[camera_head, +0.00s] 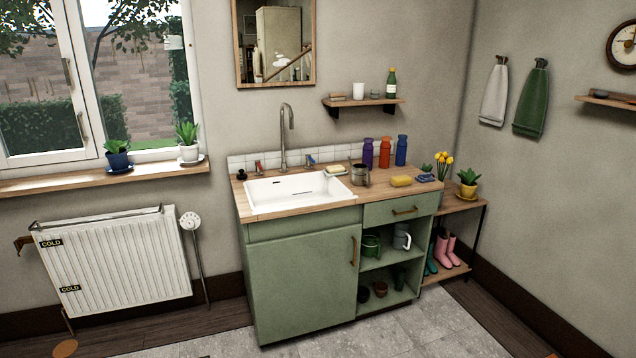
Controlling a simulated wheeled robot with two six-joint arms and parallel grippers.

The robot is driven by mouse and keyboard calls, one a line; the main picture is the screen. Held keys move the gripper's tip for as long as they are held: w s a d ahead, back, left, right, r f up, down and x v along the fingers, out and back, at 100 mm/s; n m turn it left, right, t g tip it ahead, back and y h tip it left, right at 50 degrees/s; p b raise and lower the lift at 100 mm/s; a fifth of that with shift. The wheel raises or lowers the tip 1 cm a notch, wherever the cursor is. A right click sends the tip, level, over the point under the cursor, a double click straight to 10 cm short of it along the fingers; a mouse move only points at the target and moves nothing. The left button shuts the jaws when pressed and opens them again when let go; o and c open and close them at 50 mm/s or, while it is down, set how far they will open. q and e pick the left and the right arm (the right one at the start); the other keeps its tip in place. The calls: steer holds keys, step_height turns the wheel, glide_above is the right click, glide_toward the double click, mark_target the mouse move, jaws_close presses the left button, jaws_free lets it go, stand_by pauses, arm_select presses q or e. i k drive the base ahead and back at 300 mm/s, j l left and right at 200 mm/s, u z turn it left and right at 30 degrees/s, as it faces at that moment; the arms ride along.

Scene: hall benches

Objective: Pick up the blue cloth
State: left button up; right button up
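Neither of my grippers shows in the head view.
A white sink (297,190) is set in the green cabinet (303,280). A low shelf (458,203) with potted flowers adjoins on the right. Tiled floor in front is clear.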

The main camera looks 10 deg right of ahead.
mark_target(423, 178)
steer(key=i+z, duration=0.35)
steer(key=i+j+z, duration=0.2)
steer(key=i+z, duration=0.2)
steer(key=i+j+z, duration=0.35)
steer(key=i, duration=0.15)
steer(key=u, duration=1.25)
steer(key=z, duration=1.25)
